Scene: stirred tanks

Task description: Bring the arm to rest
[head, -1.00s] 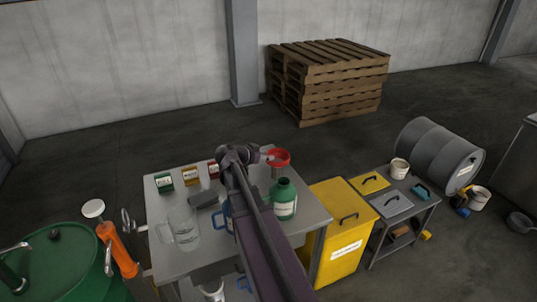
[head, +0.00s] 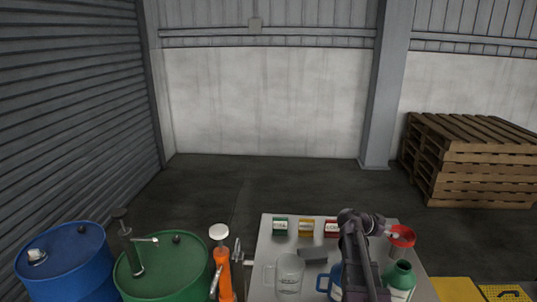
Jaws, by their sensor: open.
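My arm reaches over the grey table (head: 262,262) from its near side, bent at the top. My gripper (head: 391,234) is small in the head view, at the right of the bend, by the rim of a red funnel (head: 403,236). It is open; whether it touches the funnel cannot be told. A green bottle (head: 399,281) stands just in front of the funnel. The arm hides part of a blue-handled jug (head: 324,284).
A clear jug (head: 290,272), a dark block (head: 313,255) and green (head: 280,227), yellow (head: 306,227) and red (head: 331,228) labelled boxes are on the table. Green (head: 165,270) and blue (head: 65,265) drums and an orange pump (head: 222,270) stand left. Pallets (head: 470,160) are stacked right.

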